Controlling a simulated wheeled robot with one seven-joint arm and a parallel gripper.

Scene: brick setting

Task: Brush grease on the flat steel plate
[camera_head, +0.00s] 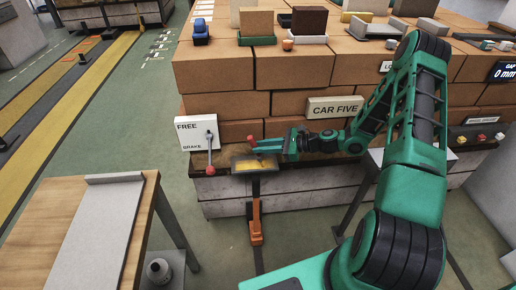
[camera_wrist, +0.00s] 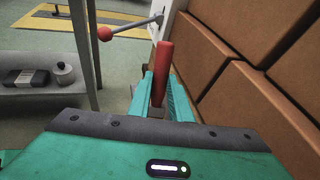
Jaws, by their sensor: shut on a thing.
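My gripper (camera_head: 266,147) is in front of the brick stack and shut on a red handle. I cannot see bristles. Just below the gripper in the head view is a small dark grey plate or tray (camera_head: 239,166) with a yellow, grease-like patch (camera_head: 262,162). I cannot tell whether the handle's tool touches it. A flat light-grey plate (camera_head: 95,235) lies on the wooden table (camera_head: 45,225) at the left.
A white FREE/BRAKE box (camera_head: 197,133) with a red-knobbed lever (camera_head: 210,169) stands close left of the gripper; the lever also shows in the wrist view (camera_wrist: 104,34). Brick stacks (camera_head: 290,70) rise behind. An orange piece (camera_head: 256,222) sits below the tray. Open floor lies between.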

